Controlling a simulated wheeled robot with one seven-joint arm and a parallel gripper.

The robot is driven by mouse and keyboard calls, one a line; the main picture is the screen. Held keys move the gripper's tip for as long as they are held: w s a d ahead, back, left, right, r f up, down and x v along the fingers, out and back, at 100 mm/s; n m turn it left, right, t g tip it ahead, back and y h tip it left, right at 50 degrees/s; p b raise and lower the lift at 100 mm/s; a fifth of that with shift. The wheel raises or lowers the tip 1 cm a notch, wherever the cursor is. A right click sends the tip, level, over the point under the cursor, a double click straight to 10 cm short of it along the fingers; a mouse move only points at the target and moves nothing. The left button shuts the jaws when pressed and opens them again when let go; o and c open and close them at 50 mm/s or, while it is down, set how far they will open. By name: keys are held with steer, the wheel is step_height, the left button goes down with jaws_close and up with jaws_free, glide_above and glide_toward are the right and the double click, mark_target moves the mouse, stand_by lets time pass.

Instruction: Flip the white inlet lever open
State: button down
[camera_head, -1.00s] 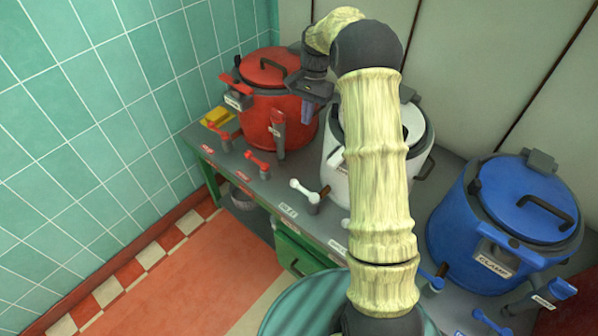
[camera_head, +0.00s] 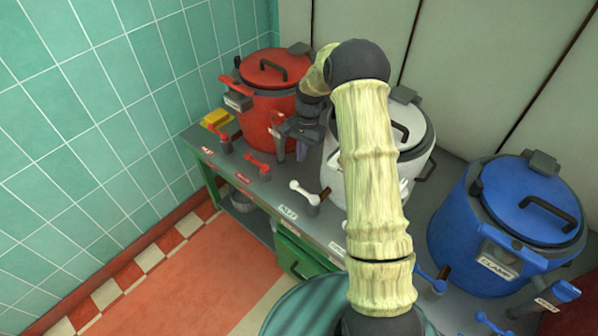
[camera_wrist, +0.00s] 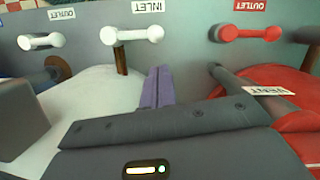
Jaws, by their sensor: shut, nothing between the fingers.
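The white inlet lever (camera_head: 304,191) stands on the bench front in front of the white kettle (camera_head: 411,138). Its arm points left in the head view. In the wrist view the lever (camera_wrist: 132,36) lies across below the INLET label (camera_wrist: 147,6). My gripper (camera_head: 302,155) hangs between the red and white kettles, above and behind the lever, apart from it. Its purple fingers (camera_wrist: 158,84) are together and empty, just below the lever in the wrist view. My arm hides part of the white kettle in the head view.
The red kettle (camera_head: 263,110) with red levers (camera_head: 257,163) stands left, close to my gripper. The blue kettle (camera_head: 474,230) stands right. A white outlet lever (camera_wrist: 41,41) and a red outlet lever (camera_wrist: 250,33) flank the inlet lever. The space before the bench is clear.

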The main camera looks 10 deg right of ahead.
steer(key=x, duration=0.7)
steer(key=shift+s+a+f+n, duration=0.1)
steer(key=shift+s+a+n, duration=0.1)
steer(key=shift+a+n, duration=0.35)
stand_by(0.3)
steer(key=s+a+n+h+p, duration=0.3)
steer(key=s+a+n+p, duration=0.2)
steer(key=s+n, duration=0.7)
steer(key=shift+a+n+h, duration=0.2)
steer(key=shift+n+h, duration=0.2)
steer(key=shift+n, duration=2.35)
